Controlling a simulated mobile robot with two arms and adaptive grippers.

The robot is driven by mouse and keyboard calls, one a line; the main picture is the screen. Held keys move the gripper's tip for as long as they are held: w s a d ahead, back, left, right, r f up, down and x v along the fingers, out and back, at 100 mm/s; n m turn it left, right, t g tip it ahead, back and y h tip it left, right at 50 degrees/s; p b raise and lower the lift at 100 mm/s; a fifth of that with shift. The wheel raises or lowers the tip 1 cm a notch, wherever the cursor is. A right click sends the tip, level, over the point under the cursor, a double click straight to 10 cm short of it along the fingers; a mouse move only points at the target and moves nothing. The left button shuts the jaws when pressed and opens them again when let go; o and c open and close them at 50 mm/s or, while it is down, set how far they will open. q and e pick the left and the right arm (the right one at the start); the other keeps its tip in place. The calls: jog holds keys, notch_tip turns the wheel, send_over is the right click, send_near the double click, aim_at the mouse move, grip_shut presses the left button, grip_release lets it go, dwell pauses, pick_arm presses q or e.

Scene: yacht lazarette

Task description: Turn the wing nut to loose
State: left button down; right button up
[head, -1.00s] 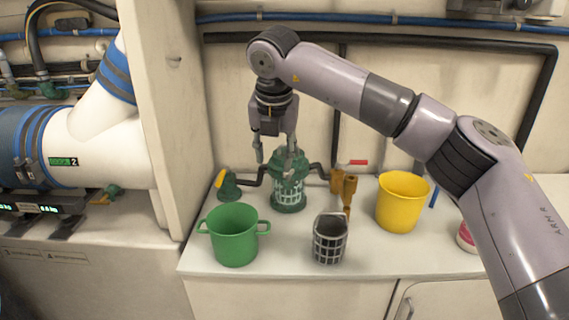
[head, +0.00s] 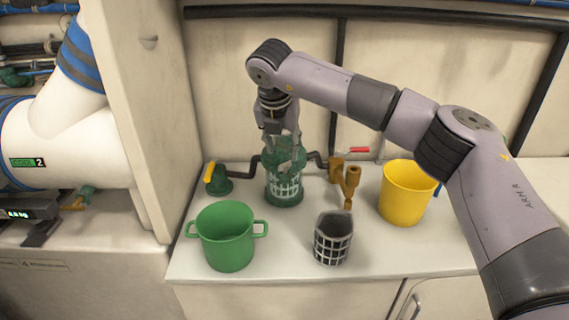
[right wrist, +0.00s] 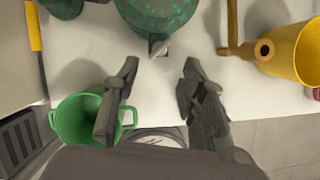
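The green sea strainer (head: 284,190), a squat housing with a patterned clear middle, stands on the white counter against the back wall. Its green top also shows at the upper edge of the right wrist view (right wrist: 158,14), with a small grey tip (right wrist: 158,48) sticking out toward me. I cannot tell whether that tip is part of the wing nut. My right gripper (head: 284,146) is over the strainer's top and hides much of it in the head view. In the right wrist view its fingers (right wrist: 160,72) are apart with nothing between them. My left gripper is not in view.
A green pot (head: 226,250), a grid basket (head: 332,246) and a yellow bucket (head: 405,198) stand on the counter (head: 285,262). A yellow-handled valve (head: 216,181) is left of the strainer, brass fittings (head: 349,184) right. A cabinet wall (head: 146,110) closes the left side.

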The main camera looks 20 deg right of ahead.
aim_at(285, 164)
jog(key=x, duration=0.7)
jog(key=shift+f, duration=0.15)
jog(key=shift+c, duration=0.4)
grip_shut()
